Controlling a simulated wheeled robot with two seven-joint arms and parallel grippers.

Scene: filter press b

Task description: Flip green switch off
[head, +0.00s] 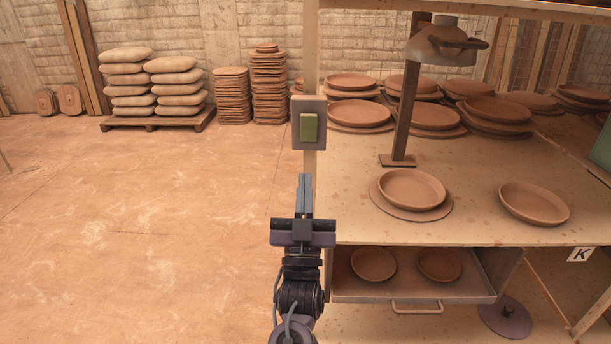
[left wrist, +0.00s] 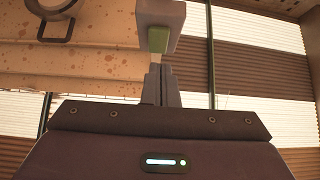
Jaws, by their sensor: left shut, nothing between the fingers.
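The green switch (head: 309,127) is a rocker on a grey plate (head: 297,106) fixed to the wooden post at the left end of the workbench. My left gripper (head: 305,180) is shut and empty, its fingers pointing up, a little below the switch plate in the head view. In the left wrist view the shut fingertips (left wrist: 161,72) are just below the green switch (left wrist: 158,40) and its grey housing (left wrist: 162,14). I cannot tell whether the fingertips touch the switch. My right gripper is not in view.
The bench top (head: 470,220) holds clay dishes (head: 412,188) and a press on a post (head: 407,90). An open drawer (head: 414,298) with two dishes is below it. Sacks on a pallet (head: 158,122) stand at the back left. The floor on the left is clear.

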